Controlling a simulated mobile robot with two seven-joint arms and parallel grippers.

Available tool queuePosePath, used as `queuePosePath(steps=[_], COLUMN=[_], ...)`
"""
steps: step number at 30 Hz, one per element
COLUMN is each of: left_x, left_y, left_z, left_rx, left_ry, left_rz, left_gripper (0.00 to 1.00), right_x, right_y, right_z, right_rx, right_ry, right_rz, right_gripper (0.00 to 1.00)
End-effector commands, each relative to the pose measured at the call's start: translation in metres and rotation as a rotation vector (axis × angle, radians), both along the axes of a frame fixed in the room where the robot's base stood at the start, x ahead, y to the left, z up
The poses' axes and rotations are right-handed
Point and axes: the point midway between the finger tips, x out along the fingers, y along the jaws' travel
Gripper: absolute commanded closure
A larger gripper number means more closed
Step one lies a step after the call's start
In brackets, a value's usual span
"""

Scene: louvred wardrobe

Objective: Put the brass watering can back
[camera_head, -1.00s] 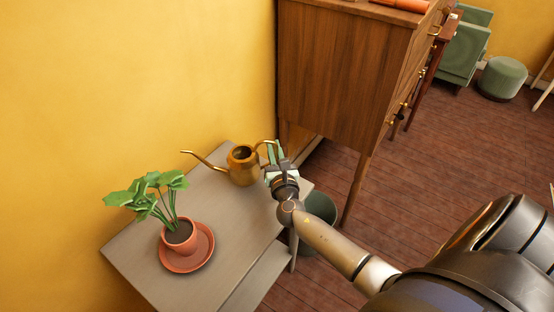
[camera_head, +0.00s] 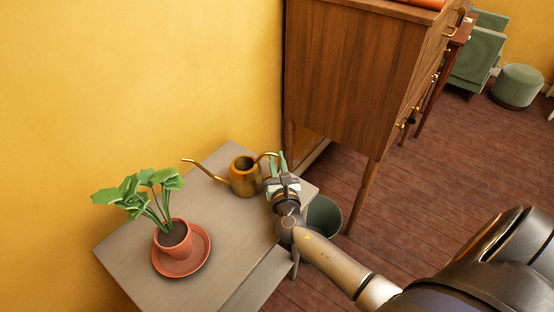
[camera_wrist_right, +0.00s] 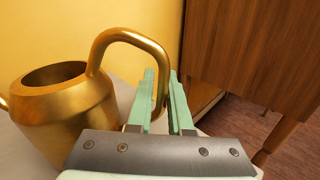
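The brass watering can (camera_head: 245,177) is upright at the far end of the small grey table (camera_head: 215,250), spout to the left and handle to the right. I cannot tell whether its base touches the tabletop. My right gripper (camera_head: 278,166) is at the handle. In the right wrist view, the pale green fingers of the right gripper (camera_wrist_right: 163,100) are close together, one on each side of the looped handle of the watering can (camera_wrist_right: 62,105). My left gripper is not in view.
A potted plant (camera_head: 173,240) in a terracotta pot stands on a saucer (camera_head: 182,268) on the near part of the table. A wooden cabinet (camera_head: 340,80) stands behind and to the right. A green bin (camera_head: 322,215) is on the floor beside the table. The yellow wall borders the table.

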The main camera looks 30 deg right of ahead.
Motion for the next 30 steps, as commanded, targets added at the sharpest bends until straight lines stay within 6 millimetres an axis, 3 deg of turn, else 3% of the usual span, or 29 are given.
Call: queuePosePath(steps=[6, 16, 20, 30], left_x=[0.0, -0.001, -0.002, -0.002], left_y=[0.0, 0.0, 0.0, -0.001], left_z=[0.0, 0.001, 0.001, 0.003], left_rx=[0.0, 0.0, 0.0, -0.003], left_ry=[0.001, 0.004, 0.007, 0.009], left_rz=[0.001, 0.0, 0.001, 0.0], left_gripper=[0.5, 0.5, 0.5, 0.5], right_x=[0.0, -0.003, -0.021, -0.085], right_y=[0.0, 0.002, 0.01, 0.039], right_z=[0.001, 0.002, 0.001, 0.001], right_rx=[0.0, 0.0, 0.001, 0.003], right_ry=[-0.001, 0.0, 0.002, 0.001], right_rz=[0.0, 0.001, 0.001, 0.0], right_gripper=[0.58, 0.58, 0.58, 0.58])
